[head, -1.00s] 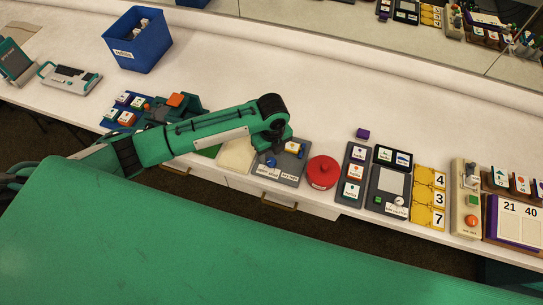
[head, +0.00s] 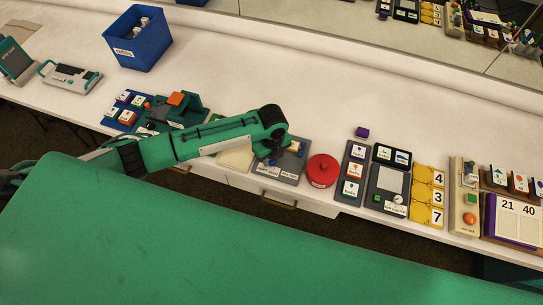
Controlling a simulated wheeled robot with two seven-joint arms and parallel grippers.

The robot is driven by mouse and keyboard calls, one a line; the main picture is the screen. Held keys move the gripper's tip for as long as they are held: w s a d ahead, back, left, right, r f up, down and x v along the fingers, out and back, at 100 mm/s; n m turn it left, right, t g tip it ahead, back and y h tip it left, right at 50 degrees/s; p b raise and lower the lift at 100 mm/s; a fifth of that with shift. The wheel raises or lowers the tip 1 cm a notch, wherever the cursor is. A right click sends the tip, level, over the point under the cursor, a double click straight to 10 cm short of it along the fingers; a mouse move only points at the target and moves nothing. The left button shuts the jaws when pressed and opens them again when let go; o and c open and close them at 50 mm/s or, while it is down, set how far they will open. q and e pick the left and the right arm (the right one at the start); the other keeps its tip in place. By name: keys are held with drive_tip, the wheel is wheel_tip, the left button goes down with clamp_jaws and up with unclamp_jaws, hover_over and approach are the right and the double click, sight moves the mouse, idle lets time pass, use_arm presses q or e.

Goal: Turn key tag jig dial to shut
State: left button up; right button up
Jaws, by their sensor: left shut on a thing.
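The key tag jig (head: 289,169) is a grey plate with two white labels along its front edge, too small to read. A small yellow and blue piece (head: 294,147) shows near its back. My left arm comes in from the left, and its wrist hangs over the left part of the jig. My left gripper (head: 269,160) points down at the jig, shut on the dial there. The wrist hides most of the fingers and the dial, so the dial's setting cannot be read. My right gripper is not in view.
Dark panels (head: 353,173) and yellow number cards (head: 429,196) stand further right. A blue bin (head: 137,40) is at the back left.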

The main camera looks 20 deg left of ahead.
use_arm(q)
drive_tip(key=shift+r, duration=0.1)
drive_tip(key=n+p, duration=0.3)
drive_tip(key=shift+r, duration=0.2)
drive_tip(key=n+p, duration=0.3)
drive_tip(key=n, duration=0.1)
drive_tip(key=n+p, duration=0.2)
drive_tip(key=shift+n, duration=0.3)
drive_tip(key=n+p, duration=0.3)
drive_tip(key=n, duration=0.2)
drive_tip(key=shift+n+p, duration=0.3)
drive_tip(key=shift+p, duration=0.1)
drive_tip(key=shift+f+n+p, duration=0.1)
drive_tip(key=shift+n+p, duration=0.55)
drive_tip(key=shift+n, duration=0.55)
drive_tip(key=shift+w+f+n+p, duration=0.1)
drive_tip(key=shift+n+p, duration=0.45)
drive_tip(key=shift+n, duration=0.65)
